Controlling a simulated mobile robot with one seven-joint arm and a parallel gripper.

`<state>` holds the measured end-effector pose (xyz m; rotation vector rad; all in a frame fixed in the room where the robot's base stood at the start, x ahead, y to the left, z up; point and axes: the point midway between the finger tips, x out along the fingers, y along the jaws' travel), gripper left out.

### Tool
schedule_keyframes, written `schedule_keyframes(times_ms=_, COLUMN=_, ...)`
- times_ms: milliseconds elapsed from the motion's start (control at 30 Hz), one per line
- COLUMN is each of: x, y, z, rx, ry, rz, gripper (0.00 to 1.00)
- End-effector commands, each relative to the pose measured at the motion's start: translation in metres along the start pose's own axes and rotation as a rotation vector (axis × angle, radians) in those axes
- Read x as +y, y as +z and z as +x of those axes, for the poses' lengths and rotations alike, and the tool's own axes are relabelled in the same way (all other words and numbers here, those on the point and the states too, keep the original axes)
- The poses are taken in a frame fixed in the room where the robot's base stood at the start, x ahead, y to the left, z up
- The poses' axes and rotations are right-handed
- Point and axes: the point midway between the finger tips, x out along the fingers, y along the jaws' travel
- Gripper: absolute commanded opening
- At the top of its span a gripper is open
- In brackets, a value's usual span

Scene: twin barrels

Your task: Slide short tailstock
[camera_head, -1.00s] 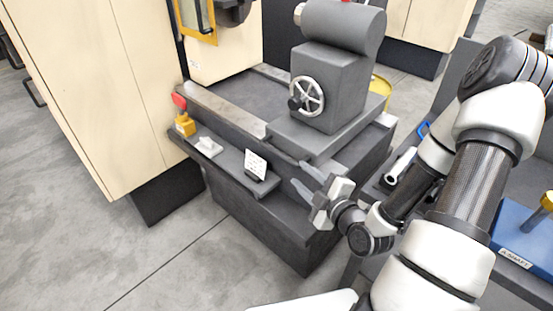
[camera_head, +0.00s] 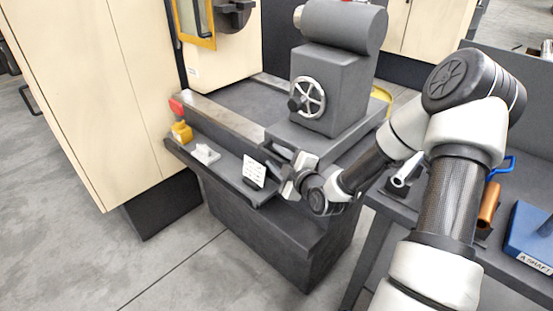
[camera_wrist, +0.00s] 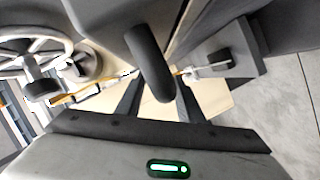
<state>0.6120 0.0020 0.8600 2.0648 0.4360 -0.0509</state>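The tailstock (camera_head: 330,85) is a dark grey block with a rounded top, standing on the machine's bed. Its silver handwheel (camera_head: 307,97) faces the front and also shows at the upper left of the wrist view (camera_wrist: 35,50). My gripper (camera_head: 274,161) is at the front edge of the tailstock's base, low and left of the handwheel. In the wrist view, my gripper's two dark fingers (camera_wrist: 158,98) are apart. A dark rounded handle (camera_wrist: 150,62) points down between them in the picture; contact cannot be told. The head view does not show this handle clearly.
A white card (camera_head: 254,170) stands on the front ledge just left of my gripper. The bed (camera_head: 225,117) left of the tailstock is clear. A bench with a blue block (camera_head: 530,232) is at right.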

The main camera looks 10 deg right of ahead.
Motion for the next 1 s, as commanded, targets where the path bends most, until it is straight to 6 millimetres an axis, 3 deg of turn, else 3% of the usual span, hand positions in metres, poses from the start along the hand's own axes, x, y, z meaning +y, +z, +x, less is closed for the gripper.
schedule_keyframes(times_ms=267, x=-0.0002, y=-0.0003, z=0.002, rx=0.0, ry=0.0, rz=0.0, gripper=0.34)
schedule_keyframes(times_ms=500, x=-0.0001, y=-0.0002, z=0.0018, rx=0.0, ry=0.0, rz=0.0, gripper=0.0)
schedule_keyframes(times_ms=1000, x=0.0044, y=0.0074, z=0.0001, rx=0.0, ry=0.002, rz=-0.002, gripper=0.0)
